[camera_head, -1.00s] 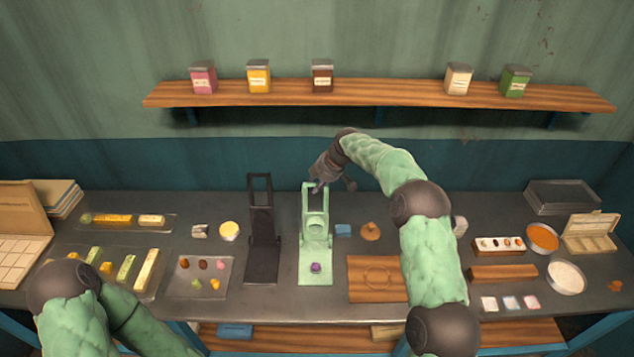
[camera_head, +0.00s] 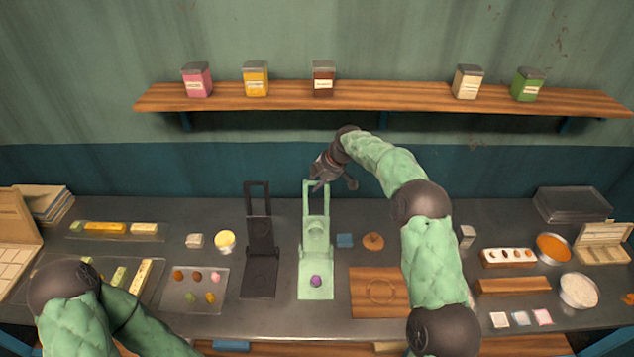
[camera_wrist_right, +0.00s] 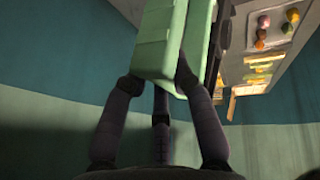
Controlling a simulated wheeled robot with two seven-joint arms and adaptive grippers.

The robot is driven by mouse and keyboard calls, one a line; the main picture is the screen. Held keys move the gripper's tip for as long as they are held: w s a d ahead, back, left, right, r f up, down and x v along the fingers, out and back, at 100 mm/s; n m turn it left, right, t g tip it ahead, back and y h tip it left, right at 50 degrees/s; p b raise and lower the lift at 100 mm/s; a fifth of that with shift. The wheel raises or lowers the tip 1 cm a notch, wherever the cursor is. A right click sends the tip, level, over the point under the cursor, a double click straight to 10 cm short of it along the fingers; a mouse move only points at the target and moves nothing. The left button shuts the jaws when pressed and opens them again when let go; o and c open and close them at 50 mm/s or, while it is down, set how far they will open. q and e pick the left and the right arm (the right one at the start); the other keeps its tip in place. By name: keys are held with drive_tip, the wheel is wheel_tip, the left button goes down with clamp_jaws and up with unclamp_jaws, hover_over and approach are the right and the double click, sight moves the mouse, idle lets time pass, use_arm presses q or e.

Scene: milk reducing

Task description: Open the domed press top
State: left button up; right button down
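The pale green press (camera_head: 315,262) stands at the middle of the table. Its lid and looped handle (camera_head: 316,205) are swung up and back from the base, and a round hollow shows on the lid. A purple ball (camera_head: 316,281) sits on the base. My right gripper (camera_head: 333,184) is at the handle's top end, fingers spread. In the right wrist view its dark fingers (camera_wrist_right: 159,82) are apart, with tips close against the green part (camera_wrist_right: 160,40); firm contact cannot be told. My left arm (camera_head: 75,305) shows at lower left; its gripper is outside the view.
A black press (camera_head: 262,272) stands open just left of the green one. A blue block (camera_head: 345,241), a wooden knob (camera_head: 373,241) and a wooden board (camera_head: 375,303) lie to the right. A jar shelf (camera_head: 400,98) runs along the wall above.

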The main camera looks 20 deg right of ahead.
drive_tip(key=c, duration=1.1)
unclamp_jaws()
drive_tip(key=shift+d, duration=0.1)
drive_tip(key=v, duration=1.2)
